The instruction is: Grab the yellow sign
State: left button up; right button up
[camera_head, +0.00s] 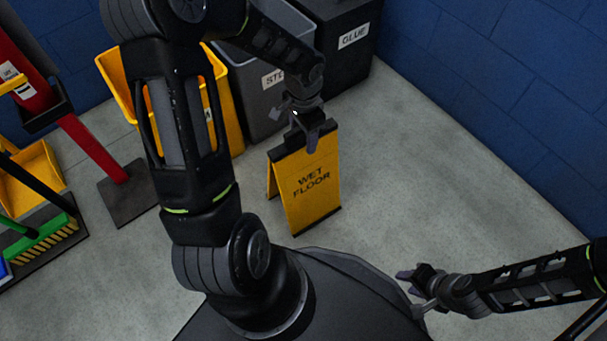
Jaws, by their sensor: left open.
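The yellow wet floor sign (309,187) stands upright and unfolded on the grey floor, near the middle of the head view. It has a black top edge and black feet. My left gripper (309,138) is directly above the sign, with its jaws open at the black top edge. One finger shows in front of the top; the other is hidden, and I cannot tell whether the fingers touch the sign. My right gripper (412,290) is low at the right, beside my base and well away from the sign. Its fingers appear spread and nothing is between them.
Behind the sign stand a yellow bin (226,100), a grey bin (262,101) and a black bin marked GLUE (345,62). A red stand (92,150) and a green broom (45,238) are at the left. A blue wall (500,90) bounds the right; floor right of the sign is clear.

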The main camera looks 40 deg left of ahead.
pick_arm(q)
grip_shut()
dwell(0.6)
dwell(0.8)
